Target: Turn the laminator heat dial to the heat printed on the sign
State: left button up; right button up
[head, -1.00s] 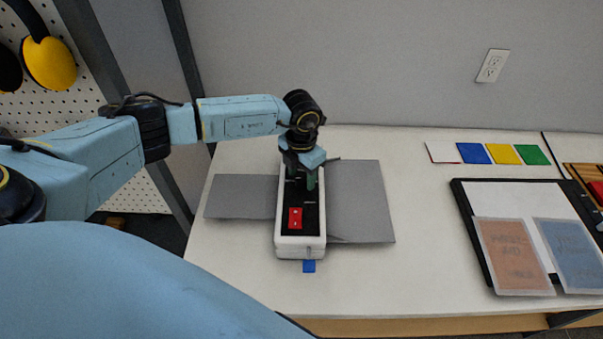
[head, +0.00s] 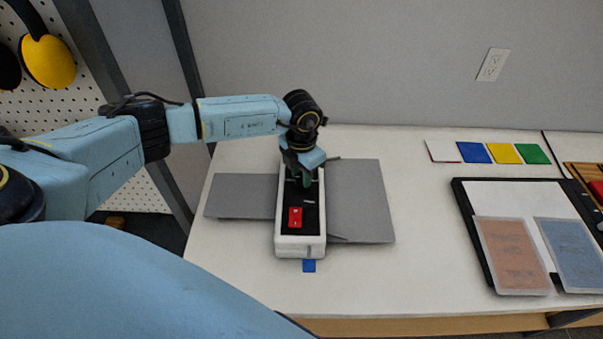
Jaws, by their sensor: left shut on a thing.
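The laminator (head: 301,245) is a white box with a black top panel, standing on the table with grey flaps to its left and right. A red switch (head: 295,217) sits on the near part of its panel. My left gripper (head: 305,182) points down at the far part of the panel and is shut on the heat dial, which its fingers and wrist hide. The dial's setting cannot be read. I cannot make out a sign with a printed heat. My right gripper is not in view.
Coloured cards (head: 473,153) lie at the back right. A black-edged board (head: 502,193) with an orange pouch (head: 514,256) and a blue pouch (head: 572,254) lies at the right. The table (head: 400,285) is clear in front.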

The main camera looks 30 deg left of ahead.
pick_arm(q)
jog(key=m+b, duration=0.3)
jog(key=m, duration=0.2)
jog(key=shift+m, duration=0.3)
jog(key=m+b, duration=0.3)
jog(key=m, duration=0.3)
jog(key=shift+b, duration=0.4)
jog(key=m+b, duration=0.2)
jog(key=m, duration=0.3)
jog(key=shift+b, duration=0.35)
jog(key=shift+m, duration=0.3)
jog(key=shift+r, duration=0.1)
jog(key=o, duration=0.8)
jog(key=shift+o, duration=0.8)
